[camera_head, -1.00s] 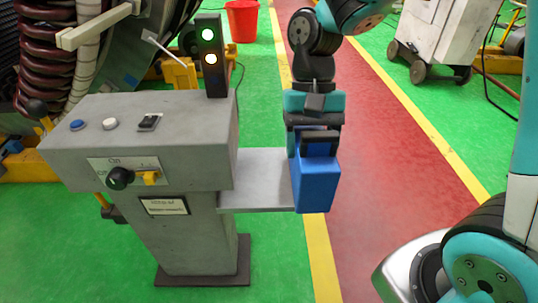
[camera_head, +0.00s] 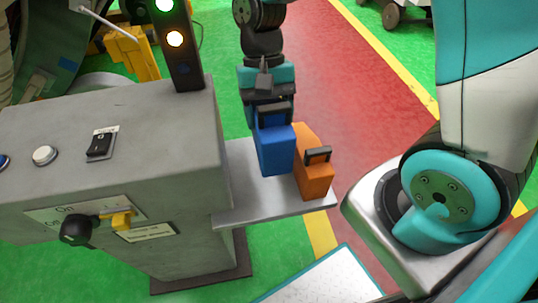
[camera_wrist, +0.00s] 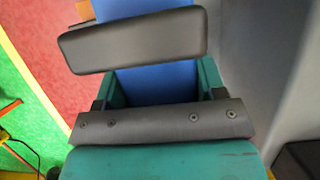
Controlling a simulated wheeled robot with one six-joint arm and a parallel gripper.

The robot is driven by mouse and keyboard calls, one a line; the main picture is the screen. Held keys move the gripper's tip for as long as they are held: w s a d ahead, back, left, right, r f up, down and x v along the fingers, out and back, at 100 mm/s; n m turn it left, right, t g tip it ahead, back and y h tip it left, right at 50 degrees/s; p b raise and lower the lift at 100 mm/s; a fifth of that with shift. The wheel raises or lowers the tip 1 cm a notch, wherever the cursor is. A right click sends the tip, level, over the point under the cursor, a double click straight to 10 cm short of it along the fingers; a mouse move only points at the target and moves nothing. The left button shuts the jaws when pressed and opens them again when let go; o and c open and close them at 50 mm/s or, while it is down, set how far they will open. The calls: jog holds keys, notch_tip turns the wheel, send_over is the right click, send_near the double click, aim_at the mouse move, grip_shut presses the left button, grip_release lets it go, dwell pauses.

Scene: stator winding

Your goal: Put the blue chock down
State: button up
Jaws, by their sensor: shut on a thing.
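My gripper (camera_head: 273,112) is shut on the handle of the blue chock (camera_head: 276,152), with the fingers pointing down. The chock hangs upright over the grey shelf (camera_head: 265,207) on the side of the console. I cannot tell whether its underside touches the shelf. In the wrist view the blue chock (camera_wrist: 155,80) shows between the dark finger pads, which hide much of it. An orange chock (camera_head: 313,178) with a black handle stands on the shelf, close to the right of the blue one.
Bare shelf shows in front of and left of the blue chock. Green and red floor lies beyond.

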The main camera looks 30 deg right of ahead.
notch_tip(320, 180, down, 12)
jog(key=shift+s+f+b, duration=0.1)
jog(key=shift+b, duration=1.05)
jog(key=shift+f, duration=0.1)
jog(key=o, duration=1)
